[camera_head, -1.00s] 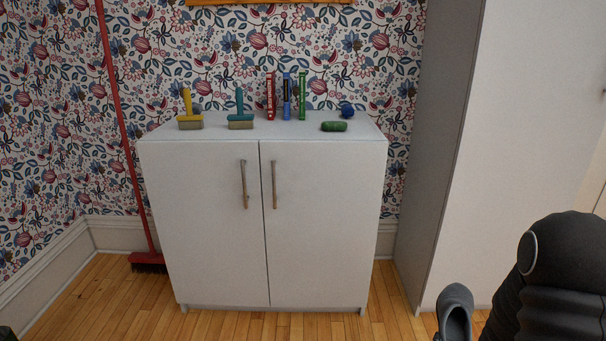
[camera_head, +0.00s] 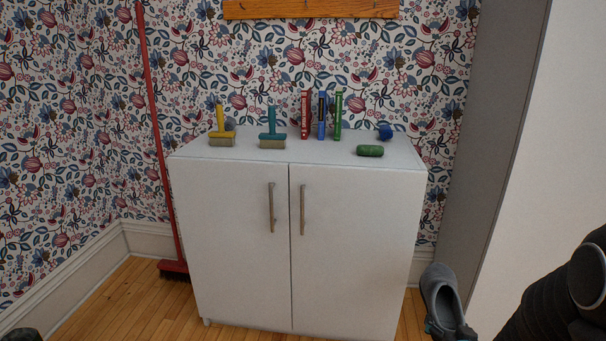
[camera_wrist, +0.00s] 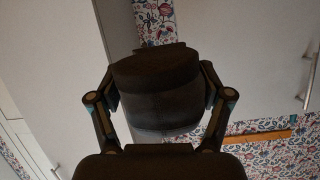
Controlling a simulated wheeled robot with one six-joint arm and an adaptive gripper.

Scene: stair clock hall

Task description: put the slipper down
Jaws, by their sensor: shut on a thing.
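The grey slipper (camera_head: 441,296) shows at the lower right of the head view, its opening facing up and toward me. It is held in the air in front of the cabinet's right side. My gripper is mostly out of the head view, with only a bit of it at the slipper's lower end. In the wrist view my gripper (camera_wrist: 160,100) is shut on the slipper (camera_wrist: 158,82), which appears as a dark block between the two fingers. The fingertips are largely hidden behind it.
A white two-door cabinet (camera_head: 240,240) stands against the wall. Its top holds two brushes (camera_head: 222,135), (camera_head: 272,138), three upright books (camera_head: 321,116), a green roll (camera_head: 370,151) and a blue ball (camera_head: 385,132). A red broom (camera_head: 160,150) leans at left. A tall white cupboard (camera_head: 540,150) stands right.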

